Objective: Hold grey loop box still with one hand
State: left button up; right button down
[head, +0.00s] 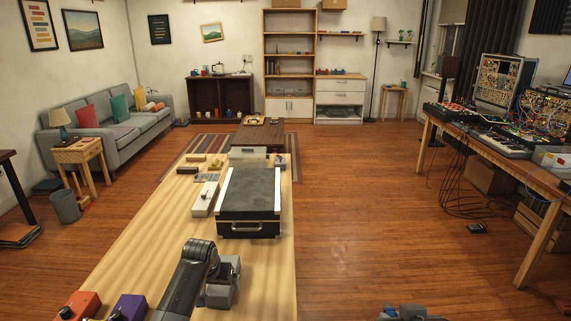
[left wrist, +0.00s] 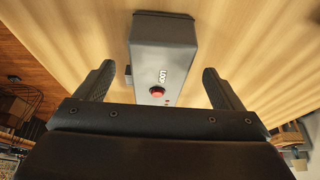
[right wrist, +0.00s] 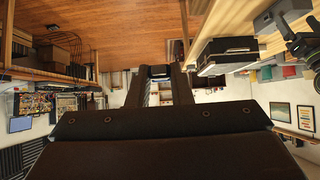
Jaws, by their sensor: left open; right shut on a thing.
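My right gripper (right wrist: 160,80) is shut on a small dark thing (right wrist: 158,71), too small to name. It is at the bottom edge of the head view (head: 405,314), right of the table.
A black case (head: 248,205) with a handle and a white box (head: 204,199) stand farther along the table (head: 170,240). An orange box (head: 80,306) and a purple box (head: 130,308) are at the near left. The floor (head: 350,220) right of the table is clear.

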aim_at(219, 287)
pick_arm(q)
jog(key=b+x, duration=0.3)
jog(key=shift+f, duration=0.3)
jog(key=shift+b+x, duration=0.8)
jog(key=shift+x, duration=0.1)
jog(key=shift+w, duration=0.15)
jog(key=shift+r, duration=0.1)
jog(key=c, duration=1.3)
jog(key=shift+o, duration=0.2)
